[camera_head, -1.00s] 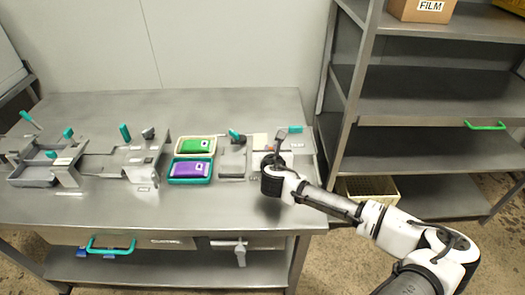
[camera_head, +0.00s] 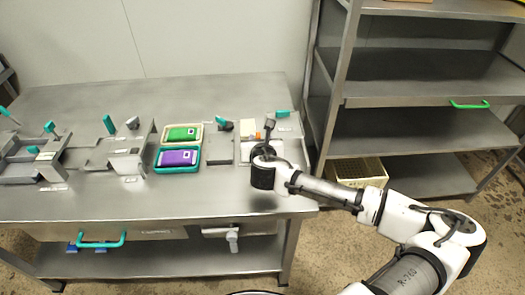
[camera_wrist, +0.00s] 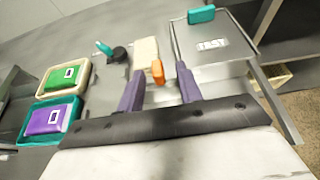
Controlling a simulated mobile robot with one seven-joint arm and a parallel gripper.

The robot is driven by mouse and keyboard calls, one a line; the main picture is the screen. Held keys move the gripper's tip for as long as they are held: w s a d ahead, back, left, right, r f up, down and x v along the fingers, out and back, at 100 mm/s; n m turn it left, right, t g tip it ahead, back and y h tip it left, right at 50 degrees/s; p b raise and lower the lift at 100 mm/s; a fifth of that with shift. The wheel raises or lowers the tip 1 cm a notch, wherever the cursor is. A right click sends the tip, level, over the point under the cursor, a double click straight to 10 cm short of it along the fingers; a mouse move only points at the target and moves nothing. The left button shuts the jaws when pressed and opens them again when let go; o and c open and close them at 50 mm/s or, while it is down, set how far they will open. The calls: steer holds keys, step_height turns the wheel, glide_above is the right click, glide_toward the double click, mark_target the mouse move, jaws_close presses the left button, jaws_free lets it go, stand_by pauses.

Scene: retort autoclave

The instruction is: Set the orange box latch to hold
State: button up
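The orange latch (camera_wrist: 157,72) shows in the wrist view as a small orange piece beside a cream block (camera_wrist: 146,50). In the head view it is a small orange spot (camera_head: 258,135) just beyond my gripper. My gripper (camera_wrist: 160,84) is open, with its two purple fingers apart. The latch appears between the fingertips in the picture; I cannot tell whether they touch it. To the right is a grey box lid labelled TEST (camera_wrist: 211,45), with a teal handle (camera_wrist: 201,14). My wrist hides part of the fixture in the head view.
A green pack (camera_head: 183,133) and a purple pack (camera_head: 178,156) lie in trays left of my gripper. A teal-handled lever (camera_head: 223,123) stands between them and the latch. Metal fixtures fill the table's left. A metal rack (camera_head: 410,90) stands at the right.

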steer(key=b+v, duration=0.2)
steer(key=v, duration=0.8)
